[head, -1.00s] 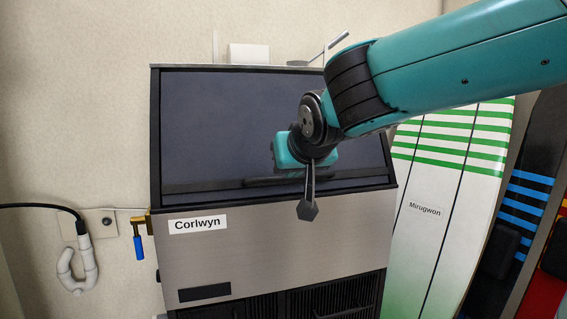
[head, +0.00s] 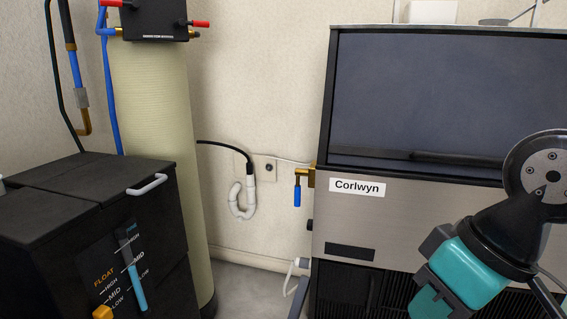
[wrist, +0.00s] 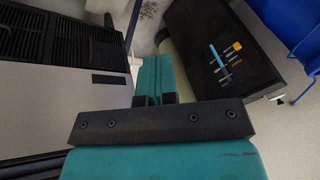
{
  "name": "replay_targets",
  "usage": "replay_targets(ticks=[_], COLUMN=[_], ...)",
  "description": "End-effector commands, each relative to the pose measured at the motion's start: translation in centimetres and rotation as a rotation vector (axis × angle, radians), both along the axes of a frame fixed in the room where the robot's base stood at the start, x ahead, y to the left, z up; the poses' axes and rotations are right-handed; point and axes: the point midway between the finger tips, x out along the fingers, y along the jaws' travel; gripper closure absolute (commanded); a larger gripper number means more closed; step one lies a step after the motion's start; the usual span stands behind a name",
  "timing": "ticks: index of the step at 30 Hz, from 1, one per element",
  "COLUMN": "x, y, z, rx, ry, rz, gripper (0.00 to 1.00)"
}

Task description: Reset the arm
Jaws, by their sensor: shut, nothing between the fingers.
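My gripper (head: 432,300) is at the lower right of the head view, with my arm folded down in front of the ice maker (head: 412,222) labelled Corlwyn. The gripper points down and to the left, and part of it is cut off by the picture's bottom edge. In the wrist view my gripper (wrist: 153,77) has its teal fingers together with nothing between them. The ice maker's steel front (wrist: 62,105) shows at the left of the wrist view. The gripper appears apart from it.
A black box with a float slider (head: 95,230) stands at the left, beside a tall beige tank (head: 155,110). A blue-handled valve (head: 298,190) and white pipe (head: 240,200) are on the wall. Floor shows between tank and ice maker. A blue chair (wrist: 295,25) shows in the wrist view.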

Motion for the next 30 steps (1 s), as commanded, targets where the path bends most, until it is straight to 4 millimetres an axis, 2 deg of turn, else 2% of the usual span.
replay_targets(ticks=[2,3,10,15,18,23,30], x=[-3.3,-3.6,-3.3,-3.3,-3.3,-3.3,-3.2], y=[1.1,1.2,1.1,1.1,1.1,1.1,1.1], z=[-0.6,1.1,7.2,12.6,15.2,17.1,17.0], rx=[0.023,0.026,0.026,0.025,0.025,0.025,0.025], ry=[0.091,0.097,0.091,0.090,0.090,0.089,0.089], rz=[0.130,0.145,0.135,0.134,0.134,0.133,0.132], gripper=[1.00,1.00,1.00,1.00,1.00,1.00,1.00])
